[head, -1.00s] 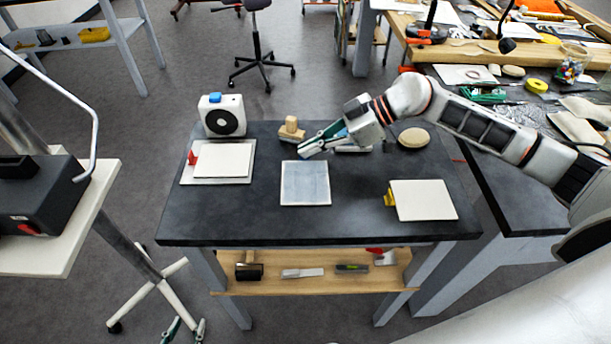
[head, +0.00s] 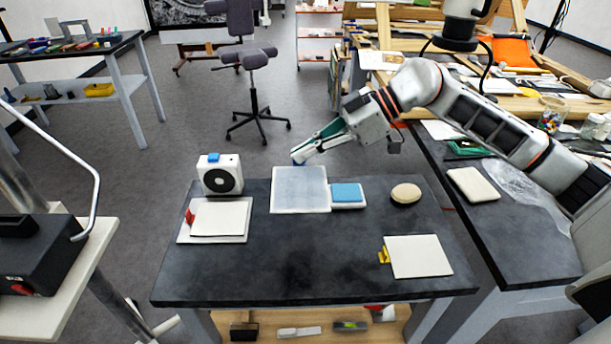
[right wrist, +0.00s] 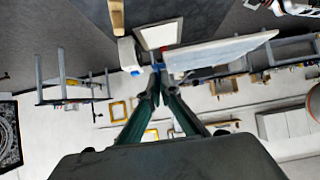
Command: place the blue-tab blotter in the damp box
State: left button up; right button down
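The blue-tab blotter (head: 300,192) is a pale grey-blue square sheet with a white border. My right gripper (head: 298,159) is at its far edge and looks shut on the blue tab. In the right wrist view the fingertips (right wrist: 157,75) close together at the tab, and the blotter (right wrist: 225,54) shows nearly edge-on. In the head view the blotter overlaps the table's back edge and appears raised. I cannot tell which thing is the damp box. My left gripper is not in view.
On the dark table (head: 300,265) are a red-tab sheet (head: 222,218), a yellow-tab sheet (head: 418,256), a blue pad (head: 347,193), a round beige object (head: 405,194) and a white unit (head: 220,175). The table's middle is clear. A black box (head: 35,240) stands on a cart at left.

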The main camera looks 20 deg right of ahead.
aim_at(292, 181)
jog(key=shift+a+r, duration=0.1)
jog(key=shift+r, duration=1.9)
jog(key=shift+s+a+f, duration=0.15)
jog(key=shift+s+f, duration=0.05)
jog(key=shift+s, duration=0.1)
jog(key=s+f, duration=0.2)
jog(key=s+a+f, duration=0.1)
jog(key=s+f, duration=0.1)
jog(key=s, duration=0.1)
jog(key=shift+a+f, duration=0.2)
jog(key=shift+f, duration=0.15)
jog(key=s+d+f+m+t+h, duration=0.1)
jog(key=s+d+f+m+t, duration=0.2)
jog(key=d+f, duration=0.4)
jog(key=shift+s+d+m+t+h, duration=0.3)
jog(key=shift+s+d+m+h, duration=0.15)
jog(key=shift+s+d, duration=0.55)
jog(key=shift+s+a, duration=0.1)
jog(key=shift+a, duration=0.05)
